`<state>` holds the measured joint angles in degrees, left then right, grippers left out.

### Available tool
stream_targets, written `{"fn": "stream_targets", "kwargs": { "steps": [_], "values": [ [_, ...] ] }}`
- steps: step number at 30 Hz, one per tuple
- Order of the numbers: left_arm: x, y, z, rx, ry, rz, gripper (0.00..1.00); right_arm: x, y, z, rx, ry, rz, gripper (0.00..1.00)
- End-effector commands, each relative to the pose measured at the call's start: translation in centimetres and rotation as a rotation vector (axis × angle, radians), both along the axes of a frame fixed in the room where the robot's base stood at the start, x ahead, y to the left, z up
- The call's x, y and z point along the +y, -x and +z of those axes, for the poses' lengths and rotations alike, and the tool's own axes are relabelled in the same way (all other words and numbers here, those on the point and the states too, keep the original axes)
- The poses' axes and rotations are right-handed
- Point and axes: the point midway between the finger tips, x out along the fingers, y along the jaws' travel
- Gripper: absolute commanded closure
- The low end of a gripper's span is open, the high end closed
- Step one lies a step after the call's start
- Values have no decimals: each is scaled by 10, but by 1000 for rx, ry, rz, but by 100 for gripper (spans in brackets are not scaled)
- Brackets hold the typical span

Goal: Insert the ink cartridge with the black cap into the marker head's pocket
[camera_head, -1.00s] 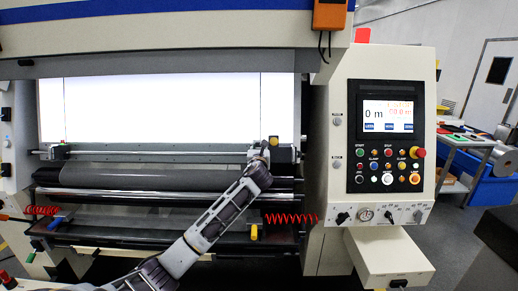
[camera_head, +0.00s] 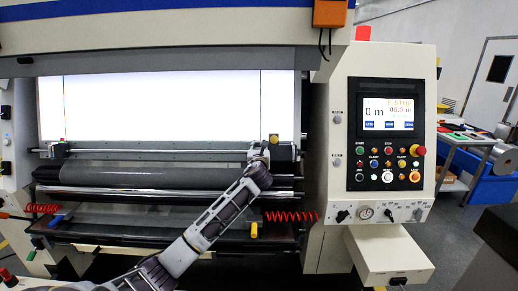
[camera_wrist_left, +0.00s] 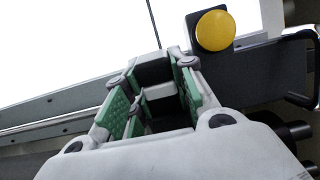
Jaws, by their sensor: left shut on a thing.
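My left gripper (camera_head: 259,152) is at the right end of the grey beam, in front of the bright panel. In the left wrist view its green-padded fingers (camera_wrist_left: 150,98) are closed around a dark, blocky thing (camera_wrist_left: 153,68) with a light grey part below it. This appears to be the black-capped ink cartridge; most of it is hidden between the fingers. My right gripper is not in view.
The grey beam (camera_head: 150,157) runs left from the gripper, with a dark roller (camera_head: 140,177) below. A yellow-ended piece (camera_head: 253,230) and a blue-ended piece (camera_head: 62,216) lie on the lower shelf. A control panel (camera_head: 388,125) stands at the right.

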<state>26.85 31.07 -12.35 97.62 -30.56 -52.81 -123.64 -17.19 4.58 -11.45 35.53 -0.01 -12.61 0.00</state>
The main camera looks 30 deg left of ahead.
Motion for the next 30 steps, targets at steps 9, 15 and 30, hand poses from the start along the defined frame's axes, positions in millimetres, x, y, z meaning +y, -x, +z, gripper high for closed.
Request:
{"fn": "stream_targets", "kwargs": {
  "steps": [9,15,30],
  "values": [
    [0,0,-3,1,0,0,98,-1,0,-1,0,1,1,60],
    [-1,0,-4,2,0,-1,50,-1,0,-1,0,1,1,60],
    [-4,-1,-6,4,3,-7,49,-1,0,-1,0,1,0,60]
  ]
}}
